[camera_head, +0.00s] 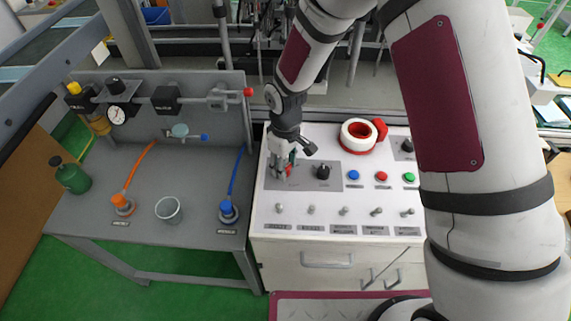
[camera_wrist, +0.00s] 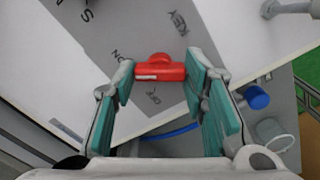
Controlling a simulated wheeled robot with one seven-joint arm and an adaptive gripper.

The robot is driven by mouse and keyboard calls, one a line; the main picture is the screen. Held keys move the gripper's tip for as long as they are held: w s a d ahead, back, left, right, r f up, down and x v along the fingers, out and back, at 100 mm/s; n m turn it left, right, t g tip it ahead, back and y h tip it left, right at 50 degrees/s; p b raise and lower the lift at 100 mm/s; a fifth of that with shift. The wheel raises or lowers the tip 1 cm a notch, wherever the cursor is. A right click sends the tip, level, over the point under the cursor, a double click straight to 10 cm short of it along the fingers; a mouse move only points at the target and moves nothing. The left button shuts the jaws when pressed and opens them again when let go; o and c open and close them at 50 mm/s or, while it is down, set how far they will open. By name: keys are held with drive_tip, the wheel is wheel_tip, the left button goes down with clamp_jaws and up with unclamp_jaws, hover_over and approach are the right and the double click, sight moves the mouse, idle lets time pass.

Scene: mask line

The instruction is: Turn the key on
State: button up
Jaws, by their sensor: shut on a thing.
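The red key (camera_wrist: 160,71) stands in the grey switch plate (camera_wrist: 95,20) on the white control panel. In the wrist view it spans the gap between the teal finger pads of my gripper (camera_wrist: 160,78), which is shut on it. The plate carries the printed word KEY above the key, ON to its left, and another small label below it. In the head view my gripper (camera_head: 285,163) is over the left end of the plate, and only a little red of the key shows between the fingers. The keyhole is hidden.
A black knob (camera_head: 323,172) is just right of my gripper. Blue (camera_head: 354,174), red (camera_head: 382,176) and green (camera_head: 409,177) buttons follow, with toggle switches in front. A red-and-white ring (camera_head: 359,136) is behind. A grey bench (camera_head: 90,230) with a cup (camera_head: 168,210) stands left.

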drive_tip(key=shift+m, duration=1)
drive_tip(key=o, duration=1.2)
drive_tip(key=shift+c, duration=0.2)
wheel_tip(320, 180, up, 12)
